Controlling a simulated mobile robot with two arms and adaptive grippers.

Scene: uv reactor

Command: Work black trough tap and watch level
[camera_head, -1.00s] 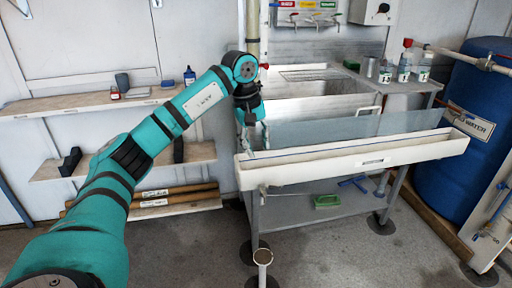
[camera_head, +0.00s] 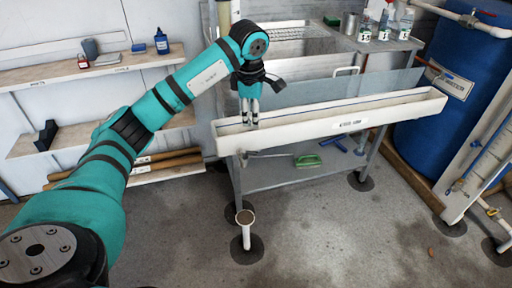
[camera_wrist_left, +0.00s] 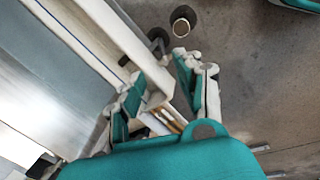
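The long white trough (camera_head: 300,124) runs across the front of the metal bench, with a small label on its front face. A tap-like fitting with a grey rod (camera_head: 262,154) shows under its left end; its handle position is unclear. My right gripper is out of view.
A green brush or pan (camera_head: 307,161) lies on the lower shelf. A blue water barrel (camera_head: 460,85) stands at right.

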